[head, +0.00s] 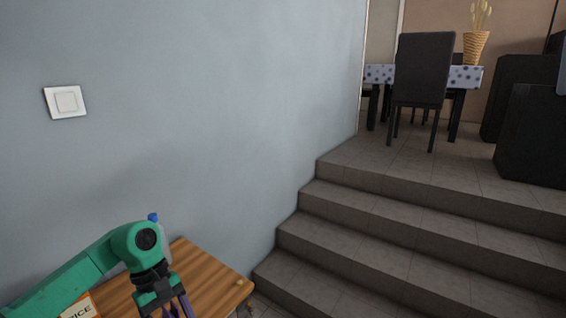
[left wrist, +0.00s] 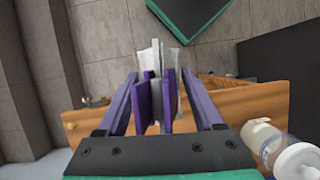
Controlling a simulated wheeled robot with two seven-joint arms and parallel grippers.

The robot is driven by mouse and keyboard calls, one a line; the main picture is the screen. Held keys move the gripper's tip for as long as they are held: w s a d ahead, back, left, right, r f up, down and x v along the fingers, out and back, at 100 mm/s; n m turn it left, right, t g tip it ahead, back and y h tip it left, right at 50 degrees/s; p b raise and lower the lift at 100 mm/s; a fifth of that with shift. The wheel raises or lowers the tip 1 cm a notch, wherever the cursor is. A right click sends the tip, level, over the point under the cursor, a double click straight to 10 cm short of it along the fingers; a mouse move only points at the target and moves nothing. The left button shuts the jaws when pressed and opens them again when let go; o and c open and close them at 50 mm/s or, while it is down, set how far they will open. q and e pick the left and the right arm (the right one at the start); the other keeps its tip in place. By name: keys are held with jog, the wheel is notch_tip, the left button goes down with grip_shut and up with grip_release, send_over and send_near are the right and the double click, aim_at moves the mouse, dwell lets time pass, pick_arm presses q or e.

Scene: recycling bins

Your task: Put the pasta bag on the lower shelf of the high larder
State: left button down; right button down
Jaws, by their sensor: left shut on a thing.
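My left gripper (head: 176,308) is low in the head view, over the wooden table, with its fingertips cut off by the bottom edge. In the left wrist view the left gripper (left wrist: 157,95) is shut on a thin, pale, partly see-through packet, which looks like the pasta bag (left wrist: 155,58). The packet stands out beyond the fingertips, and its lower part is hidden between the purple finger pads. The head view does not show the packet clearly. No larder or shelf is in view. My right gripper is not in view.
The wooden table (head: 212,272) stands against the blue-grey wall. On it are a blue-capped bottle (head: 153,217), partly behind my arm, and a lettered box (head: 80,309). Tiled steps (head: 350,235) rise at the right towards a dining table (head: 465,76) and a dark chair (head: 424,70).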

pick_arm(q)
jog(key=s+d+f+m+g+y+p, duration=0.1)
jog(key=s+d+f+m+y+p, duration=0.1)
jog(key=m, duration=0.8)
jog(key=s+d+f+y, duration=0.1)
jog(key=s+d+f, duration=0.1)
jog(key=s+f, duration=0.1)
jog(key=shift+s+f+g+y, duration=0.3)
jog(key=shift+s, duration=0.1)
jog(key=shift+r, duration=0.1)
